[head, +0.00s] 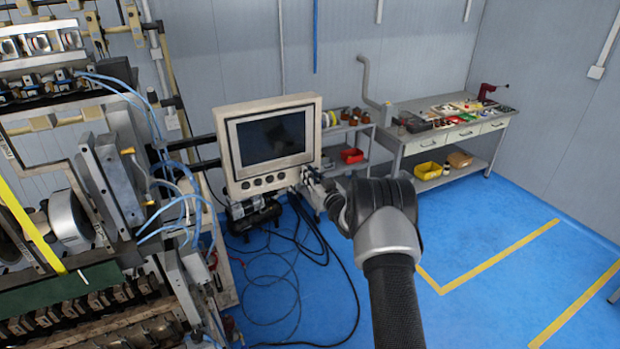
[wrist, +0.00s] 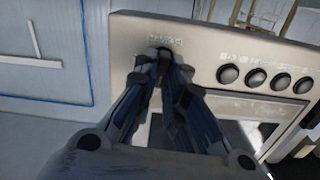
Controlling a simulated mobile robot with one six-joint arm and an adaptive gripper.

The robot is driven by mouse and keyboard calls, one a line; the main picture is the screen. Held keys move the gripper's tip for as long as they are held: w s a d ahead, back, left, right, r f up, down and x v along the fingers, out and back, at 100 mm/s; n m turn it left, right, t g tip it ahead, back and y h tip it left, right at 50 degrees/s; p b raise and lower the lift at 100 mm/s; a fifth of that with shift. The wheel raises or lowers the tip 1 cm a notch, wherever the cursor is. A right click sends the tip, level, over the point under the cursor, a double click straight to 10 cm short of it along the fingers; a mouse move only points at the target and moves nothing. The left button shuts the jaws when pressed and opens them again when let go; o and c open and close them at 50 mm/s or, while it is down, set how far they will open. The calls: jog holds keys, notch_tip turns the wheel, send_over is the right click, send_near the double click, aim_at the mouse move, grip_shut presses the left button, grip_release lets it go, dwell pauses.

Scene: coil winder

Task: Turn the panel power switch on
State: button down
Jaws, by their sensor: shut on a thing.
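The control panel (head: 232,155) is a beige box with a dark screen (head: 271,138), held on an arm beside the winder. My gripper (head: 309,174) is at the lower right corner of its front face. In the wrist view my gripper (wrist: 165,60) has its fingertips closed together around the small dark power switch (wrist: 163,49), just below a printed label that seems to read POWER. The fingers hide most of the switch, so its set position cannot be told. The screen looks dark.
Several round black buttons (wrist: 256,77) sit in a row beside the switch. The coil winder (head: 70,215) with hoses fills the left. Loose black cables (head: 300,290) lie on the blue floor below the panel. A workbench (head: 440,135) stands at the back right.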

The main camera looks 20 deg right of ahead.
jog(key=m+b, duration=0.1)
jog(key=m, duration=0.4)
jog(key=m+b, duration=0.2)
jog(key=m, duration=0.4)
jog(key=m+b, duration=0.2)
jog(key=m, duration=0.3)
jog(key=shift+w+d+f+m, duration=0.1)
jog(key=shift+d+f+m, duration=0.15)
jog(key=shift+d+m, duration=0.1)
dwell(0.4)
jog(key=c, duration=1.8)
grip_release()
jog(key=shift+c, duration=0.2)
jog(key=shift+o, duration=0.9)
jog(key=shift+f, duration=0.15)
jog(key=s, duration=1.2)
jog(key=shift+d, duration=0.2)
